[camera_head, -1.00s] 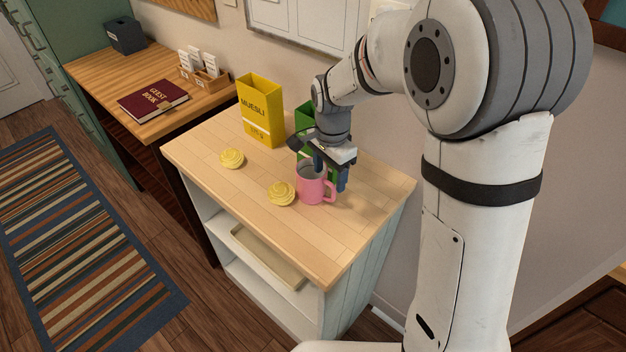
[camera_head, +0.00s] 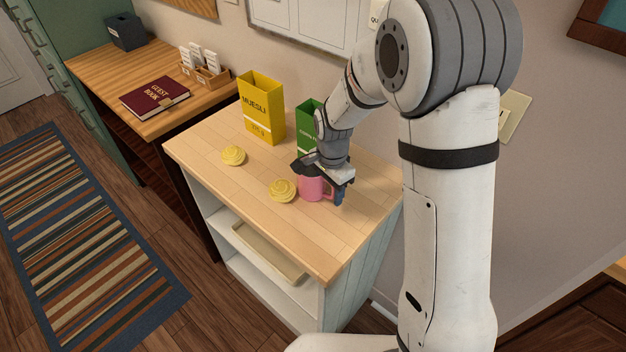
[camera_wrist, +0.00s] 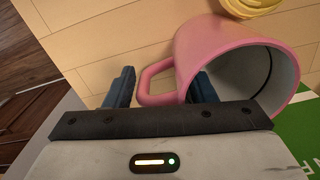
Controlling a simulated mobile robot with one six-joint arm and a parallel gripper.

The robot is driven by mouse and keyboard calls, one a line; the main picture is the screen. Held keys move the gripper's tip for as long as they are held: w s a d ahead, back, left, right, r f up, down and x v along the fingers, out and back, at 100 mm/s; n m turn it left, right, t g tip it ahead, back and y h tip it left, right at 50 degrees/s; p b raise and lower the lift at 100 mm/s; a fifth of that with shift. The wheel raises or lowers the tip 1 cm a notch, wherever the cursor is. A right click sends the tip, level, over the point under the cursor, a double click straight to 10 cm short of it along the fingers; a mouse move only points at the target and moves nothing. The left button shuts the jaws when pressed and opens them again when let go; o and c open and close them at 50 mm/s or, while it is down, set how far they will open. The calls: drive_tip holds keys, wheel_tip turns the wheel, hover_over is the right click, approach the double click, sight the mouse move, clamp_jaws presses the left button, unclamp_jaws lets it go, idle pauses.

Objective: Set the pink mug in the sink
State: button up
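The pink mug (camera_head: 311,188) stands on the light wooden top of a white shelf unit, with its handle to the right in the head view. My gripper (camera_head: 325,186) is down at the mug and covers its rim there. In the wrist view the pink mug (camera_wrist: 205,45) shows its open mouth and its handle. My gripper (camera_wrist: 161,88) has its two blue fingers apart, with the handle between them. The right finger overlaps the mug's wall near the rim; I cannot tell whether either finger touches it. No sink is in view.
Two yellow swirled items (camera_head: 282,190) lie left of the mug on the wooden top (camera_head: 215,180). A yellow muesli box (camera_head: 262,108) and a green box (camera_head: 306,125) stand behind. A desk with a guest book (camera_head: 155,97) is at the left. The top's front is clear.

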clamp_jaws()
idle(0.3)
drive_tip(key=shift+r, duration=0.1)
